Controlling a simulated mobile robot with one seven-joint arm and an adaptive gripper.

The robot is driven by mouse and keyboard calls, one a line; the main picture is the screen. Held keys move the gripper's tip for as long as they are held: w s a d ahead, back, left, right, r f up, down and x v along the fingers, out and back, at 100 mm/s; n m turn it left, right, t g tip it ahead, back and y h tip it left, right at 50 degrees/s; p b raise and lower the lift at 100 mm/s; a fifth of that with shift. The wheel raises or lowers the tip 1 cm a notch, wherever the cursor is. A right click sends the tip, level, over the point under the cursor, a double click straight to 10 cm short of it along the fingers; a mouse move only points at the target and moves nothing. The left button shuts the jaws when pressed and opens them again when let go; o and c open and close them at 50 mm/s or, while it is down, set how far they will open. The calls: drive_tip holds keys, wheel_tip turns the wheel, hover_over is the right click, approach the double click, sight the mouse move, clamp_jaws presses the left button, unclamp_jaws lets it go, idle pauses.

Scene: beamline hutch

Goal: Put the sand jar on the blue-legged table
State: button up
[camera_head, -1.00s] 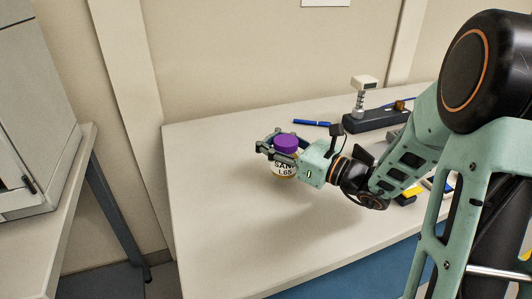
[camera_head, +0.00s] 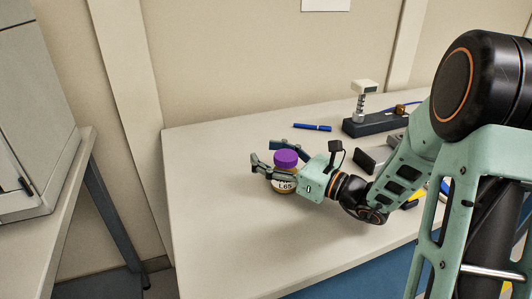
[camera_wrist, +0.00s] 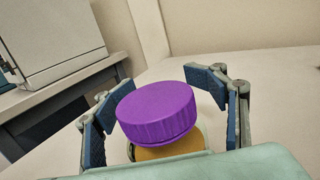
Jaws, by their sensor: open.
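The sand jar (camera_head: 284,185) has a purple lid and a white label reading partly "L65". It appears to stand upright on the pale table top (camera_head: 215,235), which has a blue panel below its front edge. My gripper (camera_head: 264,154) is open, with its fingers spread on either side of the jar. In the wrist view the purple lid of the jar (camera_wrist: 157,112) lies between the two blue-padded fingers, with gaps at both sides. The jar's lower part is hidden there by the gripper body.
A second table (camera_head: 62,220) with a dark blue-grey leg (camera_head: 112,215) stands at the left, bearing a pale cabinet (camera_head: 35,120). A blue pen (camera_head: 312,127) and a dark device with a post (camera_head: 375,122) lie behind my gripper. The table's left and front areas are clear.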

sight(298, 166)
drive_tip(key=shift+r, duration=0.2)
drive_tip(key=p+v, duration=0.2)
drive_tip(key=v, duration=1)
